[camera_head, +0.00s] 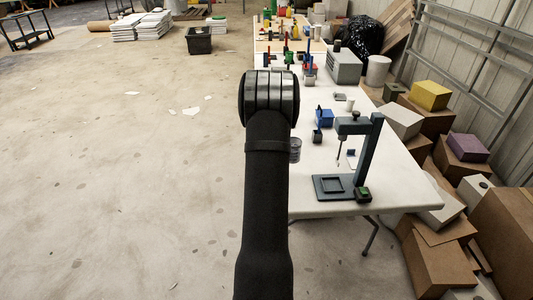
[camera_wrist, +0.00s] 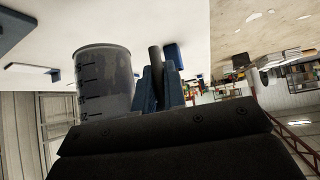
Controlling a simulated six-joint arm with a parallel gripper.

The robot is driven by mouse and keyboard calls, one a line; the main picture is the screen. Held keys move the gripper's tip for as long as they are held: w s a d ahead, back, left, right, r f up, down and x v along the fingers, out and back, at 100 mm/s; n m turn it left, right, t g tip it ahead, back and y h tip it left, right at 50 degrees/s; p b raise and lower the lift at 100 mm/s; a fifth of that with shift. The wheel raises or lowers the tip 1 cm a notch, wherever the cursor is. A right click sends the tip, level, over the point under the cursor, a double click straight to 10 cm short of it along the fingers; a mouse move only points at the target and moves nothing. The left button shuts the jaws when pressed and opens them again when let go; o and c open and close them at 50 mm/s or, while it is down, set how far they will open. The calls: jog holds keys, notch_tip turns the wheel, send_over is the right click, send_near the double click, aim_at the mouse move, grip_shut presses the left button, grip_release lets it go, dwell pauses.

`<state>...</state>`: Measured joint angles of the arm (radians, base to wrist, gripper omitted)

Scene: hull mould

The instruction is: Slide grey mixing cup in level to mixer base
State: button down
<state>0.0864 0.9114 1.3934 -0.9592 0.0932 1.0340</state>
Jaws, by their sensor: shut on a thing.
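The grey mixing cup (camera_wrist: 103,82), see-through with dark level marks, stands large left of centre in the wrist view. In the head view a strip of the cup (camera_head: 295,150) shows just right of my arm. My gripper (camera_wrist: 159,76) has its two blue-grey fingers closed around a dark upright bar beside the cup, which looks like its handle. The head view hides the gripper behind my arm. The mixer base (camera_head: 324,196), a dark plate with a square recess, lies to the right and nearer, apart from the cup. The mixer's head and shaft (camera_head: 340,152) hang above it.
The mixer column (camera_head: 371,150) rises at the right of the base, with a small green-topped box (camera_head: 363,194) at its foot. Blue containers (camera_head: 324,117) stand farther back. White table top (camera_head: 305,170) is bare between cup and base. Boxes crowd the right side.

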jog(key=shift+s+d+r, duration=1.6)
jog(key=shift+d+r, duration=0.2)
jog(key=shift+d, duration=0.7)
jog(key=s+a+f, duration=0.1)
jog(key=s+f, duration=0.1)
jog(key=s+a+f, duration=0.3)
jog(key=s+f, duration=0.1)
jog(key=shift+a+f, duration=0.1)
jog(key=shift+a, duration=0.15)
jog(key=shift+s+f, duration=0.3)
jog(key=shift+s, duration=0.15)
jog(key=shift+d+f, duration=0.25)
jog(key=shift+d, duration=0.75)
jog(key=shift+d+f, duration=0.25)
jog(key=shift+d, duration=0.7)
jog(key=shift+d, duration=1.7)
jog(key=shift+d, duration=1.75)
